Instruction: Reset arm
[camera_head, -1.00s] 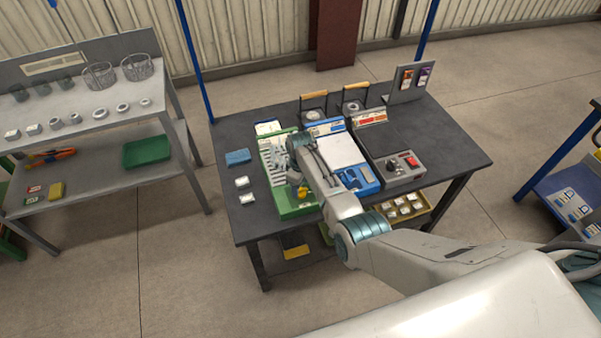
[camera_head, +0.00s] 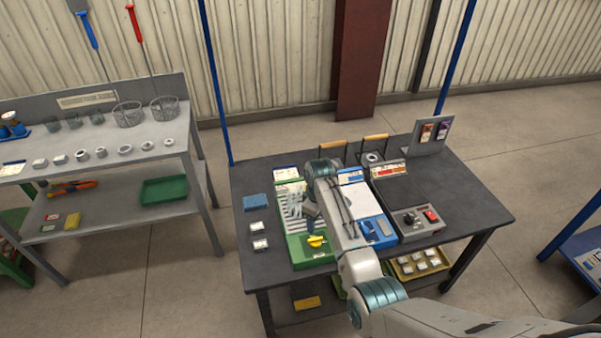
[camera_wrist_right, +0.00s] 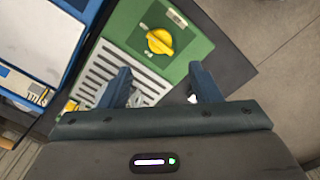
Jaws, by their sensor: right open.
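My right arm reaches in from the lower right in the head view. Its gripper (camera_head: 311,212) hangs over the green device on the dark table. In the right wrist view the two blue fingers (camera_wrist_right: 160,86) are spread apart with nothing between them. Beyond the fingertips is the green device (camera_wrist_right: 186,50) with a yellow knob (camera_wrist_right: 160,40) and a slotted grey grille (camera_wrist_right: 130,68). The same yellow knob shows in the head view (camera_head: 316,241), just below the gripper. My left gripper is not in view.
A grey shelf (camera_head: 110,140) stands at left. Concrete floor lies between them.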

